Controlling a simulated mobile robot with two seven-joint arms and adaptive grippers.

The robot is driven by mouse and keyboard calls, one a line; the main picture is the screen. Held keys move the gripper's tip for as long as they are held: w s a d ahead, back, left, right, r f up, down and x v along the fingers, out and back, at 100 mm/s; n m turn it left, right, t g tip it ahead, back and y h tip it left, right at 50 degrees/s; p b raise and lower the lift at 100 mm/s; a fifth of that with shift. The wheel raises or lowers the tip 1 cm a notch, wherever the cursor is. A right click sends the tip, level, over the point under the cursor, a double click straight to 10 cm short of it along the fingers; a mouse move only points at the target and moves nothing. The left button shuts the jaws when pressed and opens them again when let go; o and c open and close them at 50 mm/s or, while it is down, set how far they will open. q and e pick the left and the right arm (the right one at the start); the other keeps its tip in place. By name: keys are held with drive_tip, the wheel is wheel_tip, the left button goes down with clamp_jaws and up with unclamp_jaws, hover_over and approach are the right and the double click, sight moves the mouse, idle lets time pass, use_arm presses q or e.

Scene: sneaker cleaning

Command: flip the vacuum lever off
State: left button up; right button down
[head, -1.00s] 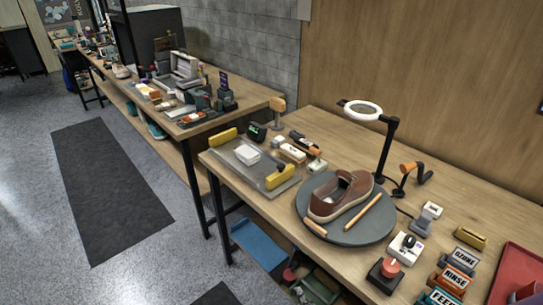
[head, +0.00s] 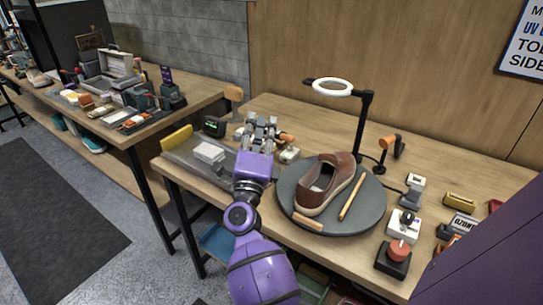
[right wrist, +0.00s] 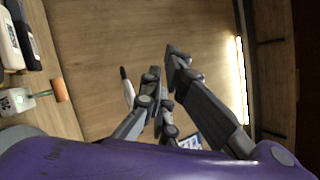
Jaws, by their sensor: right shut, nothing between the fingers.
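A small pale box (head: 289,155) with an orange-handled lever (head: 287,137) stands at the back of the near workbench; I take it as the vacuum lever. In the right wrist view the box (right wrist: 17,101) is at the left edge, its green arm ending in the orange handle (right wrist: 61,90). My right gripper (head: 262,121) is just left of the lever in the head view, shut and empty. In the right wrist view its fingertips (right wrist: 166,62) are apart from the handle. My left gripper is not in view.
A grey plate (head: 190,172) with a white block (head: 209,153) lies left of my arm. A brown shoe (head: 328,183) and a wooden stick sit on a round grey turntable (head: 360,220). A ring lamp (head: 333,88) rises behind. A red-knobbed box (head: 395,258) and a white switch box (head: 404,226) stand right.

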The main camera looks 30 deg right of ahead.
drive_tip(key=d+f+m+g+h+b, duration=0.1)
drive_tip(key=d+m+g+h, duration=0.2)
drive_tip(key=d+m+g, duration=0.5)
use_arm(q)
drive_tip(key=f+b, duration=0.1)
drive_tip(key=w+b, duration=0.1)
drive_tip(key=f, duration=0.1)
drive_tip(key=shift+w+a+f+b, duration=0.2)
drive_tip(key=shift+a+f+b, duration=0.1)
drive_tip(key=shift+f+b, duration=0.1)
use_arm(e)
drive_tip(key=w+a+f+m+g+y, duration=0.3)
drive_tip(key=a+f+m+y, duration=0.4)
drive_tip(key=m, duration=0.5)
wheel_tip(320, 180, down, 2)
drive_tip(key=shift+a+f+g+y, duration=0.15)
drive_tip(key=shift+f+g+y, duration=0.15)
drive_tip(key=shift+g, duration=0.3)
drive_tip(key=x, duration=0.9)
drive_tip(key=shift+d+p, duration=0.25)
drive_tip(key=shift+p, duration=0.1)
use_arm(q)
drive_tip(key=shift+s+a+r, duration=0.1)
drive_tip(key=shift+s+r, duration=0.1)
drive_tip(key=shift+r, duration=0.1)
use_arm(e)
drive_tip(key=shift+w+d+f, duration=0.15)
drive_tip(key=shift+d, duration=0.15)
